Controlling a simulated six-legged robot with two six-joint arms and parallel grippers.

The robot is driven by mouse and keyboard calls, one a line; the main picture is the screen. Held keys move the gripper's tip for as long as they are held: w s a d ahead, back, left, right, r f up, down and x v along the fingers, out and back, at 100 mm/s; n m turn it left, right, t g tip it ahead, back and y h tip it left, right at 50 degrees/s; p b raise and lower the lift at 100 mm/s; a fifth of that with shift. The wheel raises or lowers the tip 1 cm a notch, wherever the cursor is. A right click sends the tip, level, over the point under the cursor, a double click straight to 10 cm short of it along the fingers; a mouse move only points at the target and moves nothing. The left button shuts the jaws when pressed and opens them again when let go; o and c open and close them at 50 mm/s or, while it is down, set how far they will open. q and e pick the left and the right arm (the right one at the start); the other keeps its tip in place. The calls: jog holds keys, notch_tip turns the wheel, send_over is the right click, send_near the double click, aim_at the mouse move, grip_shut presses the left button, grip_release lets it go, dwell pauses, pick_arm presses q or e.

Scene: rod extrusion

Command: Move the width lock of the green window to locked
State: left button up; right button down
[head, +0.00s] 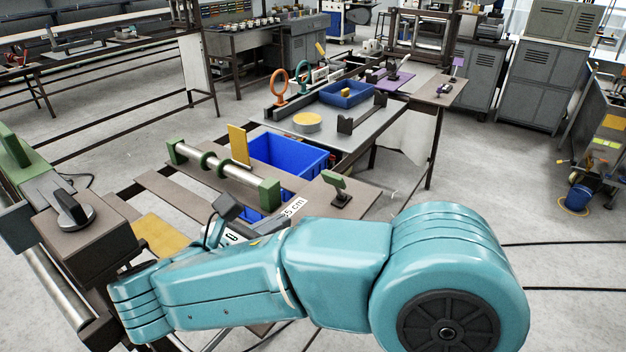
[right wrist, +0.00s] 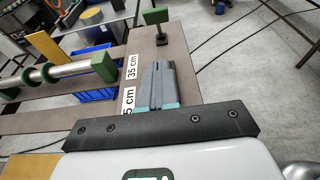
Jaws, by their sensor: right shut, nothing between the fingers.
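The green window's frame shows as green end blocks with a metal rod (head: 210,163) and green rings between them, on a brown plate; it also shows in the right wrist view (right wrist: 75,68). A green-handled lever (head: 335,180) on a dark post, which looks like the width lock, stands at the plate's right end; in the right wrist view it is at the top (right wrist: 156,16). Its handle is tilted in the head view. My right gripper (head: 229,204) is shut and empty, apart from the lever; its fingers (right wrist: 157,66) point toward it. My left gripper is out of view.
A "35 cm" label (right wrist: 132,68) lies on the plate. A blue bin (head: 285,155) stands behind the rod. A yellow plate (head: 239,145) stands upright beside the rod. A dark knob (head: 72,207) sits on a brown box at left.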

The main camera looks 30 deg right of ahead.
jog(key=shift+w+d, duration=0.1)
jog(key=shift+d, duration=0.3)
send_near(333, 181)
jog(key=f, duration=0.1)
jog(key=d+f, duration=0.1)
jog(key=f, duration=0.1)
jog(key=shift+d+f+b, duration=0.15)
jog(key=shift+d+b, duration=0.05)
jog(key=shift+b, duration=0.15)
jog(key=d, duration=0.1)
jog(key=w+d+r, duration=0.1)
jog(key=d, duration=0.1)
jog(key=shift+w+r, duration=0.15)
jog(key=shift+w, duration=0.1)
jog(key=shift+w+d+r, duration=0.15)
jog(key=shift+d+r, duration=0.1)
jog(key=shift+d, duration=0.2)
jog(key=shift+w, duration=0.1)
jog(key=shift+r+p, duration=0.1)
jog(key=shift+p, duration=0.2)
